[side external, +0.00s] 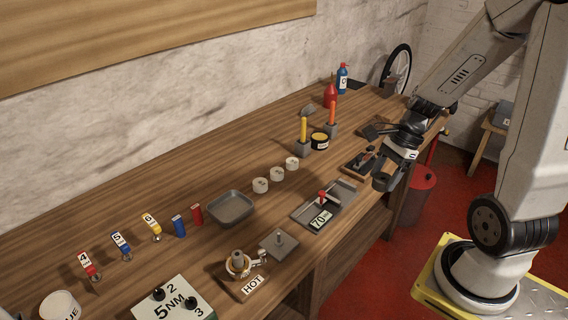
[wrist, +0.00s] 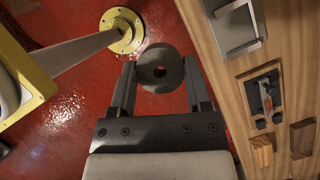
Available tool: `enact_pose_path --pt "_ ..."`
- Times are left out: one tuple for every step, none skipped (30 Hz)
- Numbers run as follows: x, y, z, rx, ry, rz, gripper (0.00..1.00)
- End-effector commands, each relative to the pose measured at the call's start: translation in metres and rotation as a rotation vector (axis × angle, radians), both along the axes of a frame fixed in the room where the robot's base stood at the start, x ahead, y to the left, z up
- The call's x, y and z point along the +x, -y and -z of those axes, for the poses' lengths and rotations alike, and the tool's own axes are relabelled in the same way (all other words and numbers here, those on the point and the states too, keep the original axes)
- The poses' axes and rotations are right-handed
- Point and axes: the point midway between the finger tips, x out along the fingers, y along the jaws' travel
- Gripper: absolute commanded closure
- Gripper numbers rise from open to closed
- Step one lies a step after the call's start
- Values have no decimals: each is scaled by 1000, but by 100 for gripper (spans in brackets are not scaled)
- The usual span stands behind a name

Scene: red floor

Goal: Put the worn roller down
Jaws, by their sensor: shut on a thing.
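The worn roller (wrist: 160,68) is a dark grey ring with a round hole through its middle. My gripper (wrist: 158,80) is shut on it, one finger on each side, in the wrist view. In the side external view my gripper (side external: 393,174) hangs beside the front edge of the bench, with the grey roller (side external: 382,182) at its tip. In the wrist view red floor shows behind the roller, and the wooden bench (wrist: 222,98) lies to the right. The roller touches nothing but the fingers, as far as I can see.
A grey tray with a red-handled part (side external: 321,197) and a "70" label lies near the bench's front edge. A square plate with a peg (side external: 279,244), a shallow grey tray (side external: 231,207) and several white rings (side external: 277,174) stand further left. A red bin (side external: 416,197) stands on the floor.

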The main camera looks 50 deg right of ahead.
Motion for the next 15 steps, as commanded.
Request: enact_pose_path --pt "4 1 2 0 0 -1 100" --pt "7 2 3 1 -1 -2 100" --pt "11 3 5 1 -1 -2 100" --pt "14 4 7 0 -2 -2 100" --pt "17 5 8 0 -2 -2 100" --pt "21 7 10 -1 -1 -1 100" --pt "24 8 12 1 -2 -1 100" --pt "28 9 13 0 -1 0 100" --pt "32 10 15 1 -2 -1 100" --pt "35 11 17 1 -2 -1 100" --pt "39 12 19 0 0 -1 100" --pt "43 14 21 0 -1 0 100" --pt "47 15 22 0 0 -1 100" --pt "50 16 24 -1 -1 0 100" --pt "54 17 26 -1 -1 -1 100"
